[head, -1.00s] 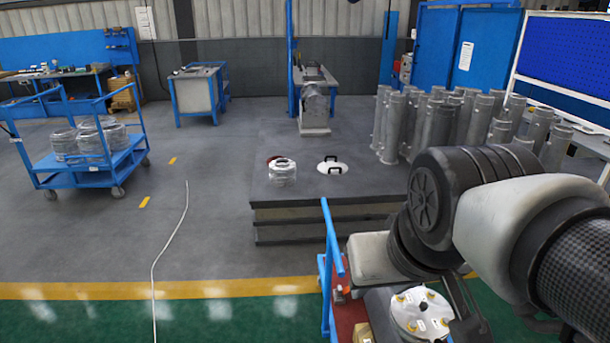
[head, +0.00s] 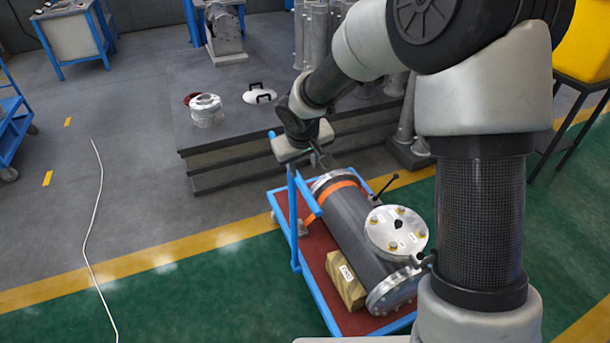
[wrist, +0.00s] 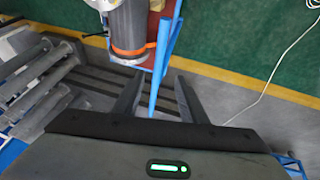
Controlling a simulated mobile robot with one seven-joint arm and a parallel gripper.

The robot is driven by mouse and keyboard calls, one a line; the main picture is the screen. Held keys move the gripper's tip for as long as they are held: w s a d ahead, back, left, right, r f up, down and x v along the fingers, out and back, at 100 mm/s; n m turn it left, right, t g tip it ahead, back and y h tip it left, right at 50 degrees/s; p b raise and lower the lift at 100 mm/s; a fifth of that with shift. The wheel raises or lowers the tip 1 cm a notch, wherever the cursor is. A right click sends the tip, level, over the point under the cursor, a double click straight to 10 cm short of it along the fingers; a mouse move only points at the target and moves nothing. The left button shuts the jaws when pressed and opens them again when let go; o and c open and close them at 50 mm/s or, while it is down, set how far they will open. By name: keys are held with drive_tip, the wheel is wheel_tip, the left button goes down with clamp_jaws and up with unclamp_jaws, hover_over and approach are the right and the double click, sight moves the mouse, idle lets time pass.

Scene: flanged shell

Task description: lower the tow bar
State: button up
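The tow bar (head: 295,220) is a blue upright bar with a crosspiece at the left end of a low blue-framed cart (head: 322,297). It stands raised. My gripper (head: 318,160) is close to the top of the bar in the head view, its fingers partly hidden. In the wrist view, my gripper (wrist: 159,78) is open, and the blue tow bar (wrist: 157,85) shows between its two fingers, with a gap on each side. I cannot tell how far the bar lies below the fingertips.
The cart has a red deck carrying a grey flanged shell (head: 365,240) with an orange strap, and a wooden block (head: 345,283). A dark stepped platform (head: 225,155) stands behind. A white cable (head: 95,235) lies on the open floor at left.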

sight(305, 189)
drive_tip(key=b+x, duration=0.1)
drive_tip(key=x, duration=1.6)
drive_tip(key=shift+d, duration=0.1)
clamp_jaws()
